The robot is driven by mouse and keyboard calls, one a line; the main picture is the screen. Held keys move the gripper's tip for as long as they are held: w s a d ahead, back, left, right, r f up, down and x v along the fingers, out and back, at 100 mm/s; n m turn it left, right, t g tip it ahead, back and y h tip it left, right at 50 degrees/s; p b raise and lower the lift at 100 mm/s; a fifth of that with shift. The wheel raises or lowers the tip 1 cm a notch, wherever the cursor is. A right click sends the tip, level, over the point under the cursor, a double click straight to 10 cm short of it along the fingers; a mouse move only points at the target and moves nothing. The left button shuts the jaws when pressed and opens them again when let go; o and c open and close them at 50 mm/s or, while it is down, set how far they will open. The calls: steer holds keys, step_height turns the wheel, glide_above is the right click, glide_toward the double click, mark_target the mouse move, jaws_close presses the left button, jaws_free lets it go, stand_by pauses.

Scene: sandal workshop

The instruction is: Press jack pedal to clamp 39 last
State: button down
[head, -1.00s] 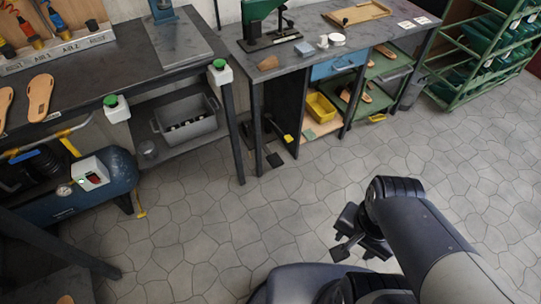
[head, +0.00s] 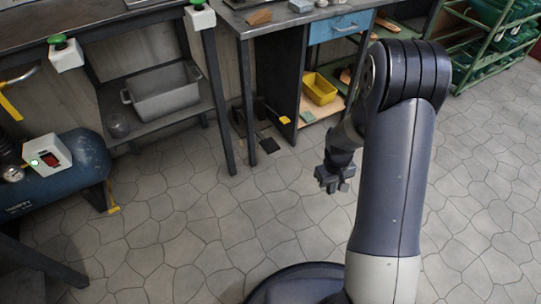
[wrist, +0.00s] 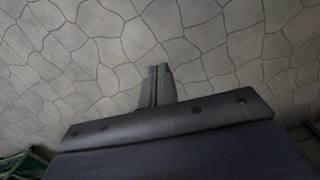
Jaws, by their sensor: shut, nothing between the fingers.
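A dark flat pedal (head: 268,145) sits low at the floor under the bench, close to a bench leg. A second pedal with a yellow tip (head: 284,119) is just behind it to the right. I cannot tell from the picture which is the jack pedal. My gripper (head: 335,180) is shut and empty, above open floor to the right of and nearer than both pedals. Its closed fingers also show in the wrist view (wrist: 157,83), over bare floor. No last marked 39 can be made out.
The bench with a blue drawer (head: 340,27) has a leg (head: 246,105) beside the pedals. A yellow bin (head: 319,89) is on its lower shelf. A grey tub (head: 163,93) and a blue compressor tank (head: 60,180) are at left. The middle floor is clear.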

steer(key=w+f+n+b, duration=0.3)
steer(key=f+b, duration=0.2)
steer(key=f, duration=1.4)
steer(key=shift+w+a+f+b, duration=0.15)
steer(key=shift+w+f+b, duration=0.05)
steer(key=shift+b, duration=0.1)
